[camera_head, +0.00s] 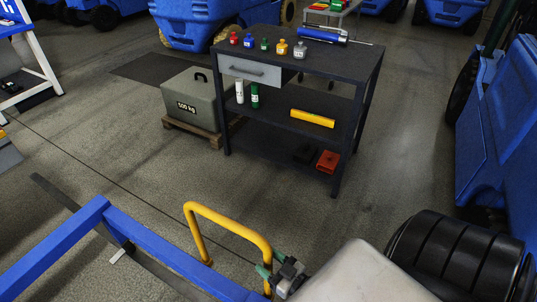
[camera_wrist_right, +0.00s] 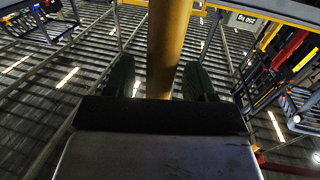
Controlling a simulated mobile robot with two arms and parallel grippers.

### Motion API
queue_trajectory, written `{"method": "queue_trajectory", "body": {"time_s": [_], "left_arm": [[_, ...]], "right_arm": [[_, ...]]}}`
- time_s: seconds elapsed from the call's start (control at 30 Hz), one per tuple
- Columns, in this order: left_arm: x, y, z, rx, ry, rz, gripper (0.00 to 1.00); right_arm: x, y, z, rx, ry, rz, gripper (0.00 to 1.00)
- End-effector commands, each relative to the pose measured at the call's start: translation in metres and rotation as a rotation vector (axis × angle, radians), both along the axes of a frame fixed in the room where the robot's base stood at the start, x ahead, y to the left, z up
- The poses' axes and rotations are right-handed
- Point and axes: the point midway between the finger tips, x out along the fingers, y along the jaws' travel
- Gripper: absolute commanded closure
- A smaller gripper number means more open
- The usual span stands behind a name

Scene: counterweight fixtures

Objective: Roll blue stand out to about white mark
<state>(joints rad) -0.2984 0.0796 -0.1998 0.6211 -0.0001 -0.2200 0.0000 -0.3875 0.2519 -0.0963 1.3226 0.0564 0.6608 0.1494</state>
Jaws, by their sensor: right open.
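The blue stand (camera_head: 60,245) shows in the head view as a long blue beam across the lower left. A yellow tube handle (camera_head: 225,222) rises from it. A small white mark (camera_head: 118,256) lies on the floor by the beam, close to a dark rail (camera_head: 58,195). My right gripper (camera_head: 270,264) is at the near leg of the handle. In the right wrist view my right gripper (camera_wrist_right: 160,78) is open, with a green finger on each side of the yellow tube (camera_wrist_right: 168,45); I cannot tell whether they touch it. My left gripper is out of view.
A dark workbench (camera_head: 330,55) with bottles and tools stands beyond the handle. A grey 500 kg weight (camera_head: 196,98) sits on a wooden pallet beside it. Blue machines (camera_head: 500,130) stand at right. The floor between beam and bench is clear.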

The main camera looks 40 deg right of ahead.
Motion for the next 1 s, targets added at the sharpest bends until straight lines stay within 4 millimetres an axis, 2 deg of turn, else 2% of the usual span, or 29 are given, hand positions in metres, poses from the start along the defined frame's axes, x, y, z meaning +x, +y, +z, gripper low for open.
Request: {"method": "queue_trajectory", "body": {"time_s": [0.5,0.7,1.0], "left_arm": [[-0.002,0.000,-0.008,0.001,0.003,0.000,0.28],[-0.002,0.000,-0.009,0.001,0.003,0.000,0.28],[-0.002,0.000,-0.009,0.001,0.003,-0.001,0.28]], "right_arm": [[-0.089,-0.014,-0.001,0.000,0.002,0.000,0.45],[-0.102,-0.016,0.000,0.000,-0.001,0.000,0.45],[-0.103,-0.016,0.000,0.000,-0.001,0.000,0.45]]}}
